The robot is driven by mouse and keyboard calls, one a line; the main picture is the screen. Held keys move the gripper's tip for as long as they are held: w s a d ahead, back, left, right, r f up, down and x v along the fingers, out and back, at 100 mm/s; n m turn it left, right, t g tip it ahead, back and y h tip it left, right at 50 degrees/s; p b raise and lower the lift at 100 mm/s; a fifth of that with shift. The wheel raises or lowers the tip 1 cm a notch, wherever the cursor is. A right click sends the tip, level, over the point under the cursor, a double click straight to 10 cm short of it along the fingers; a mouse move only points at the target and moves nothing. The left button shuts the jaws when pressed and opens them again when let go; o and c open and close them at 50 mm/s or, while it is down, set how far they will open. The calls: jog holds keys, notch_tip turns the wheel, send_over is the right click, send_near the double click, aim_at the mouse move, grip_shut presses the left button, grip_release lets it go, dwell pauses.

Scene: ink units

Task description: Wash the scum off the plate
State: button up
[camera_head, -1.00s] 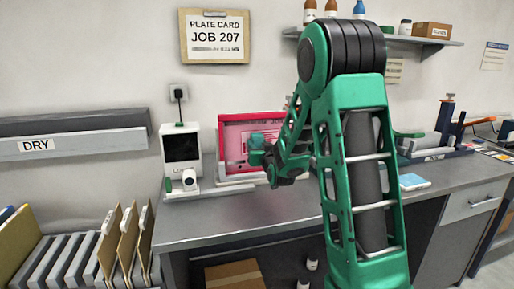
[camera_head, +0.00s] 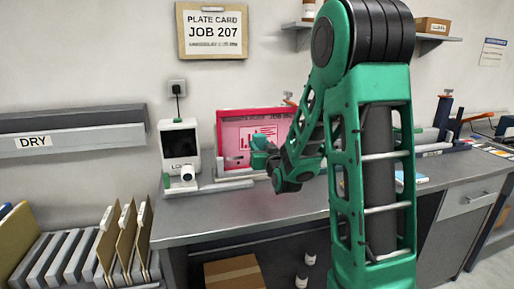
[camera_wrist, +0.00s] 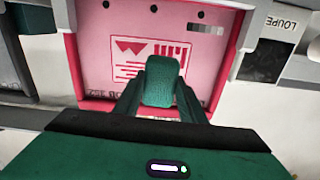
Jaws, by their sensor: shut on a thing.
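The plate (camera_head: 232,131) is a pink sheet with a red frame. I cannot tell scum from the pink colour. My gripper (camera_head: 272,157) is in front of the plate's lower right part. It is shut on a green block (camera_wrist: 161,88), which looks like a sponge or pad, between the two fingers. The block overlaps the lower plate in the wrist view; I cannot tell whether it touches. My arm hides the plate's right edge.
A white loupe device (camera_head: 180,143) stands just left of the plate, with a small white cylinder before it. A grey bench (camera_head: 215,217) has free room at its front left. A DRY rack (camera_head: 60,140) hangs at left above folders (camera_head: 125,235). A job card (camera_head: 212,31) hangs above.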

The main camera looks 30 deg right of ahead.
jog(key=shift+s, duration=0.1)
jog(key=shift+v, duration=1.35)
jog(key=shift+a, duration=0.1)
jog(key=shift+a, duration=0.1)
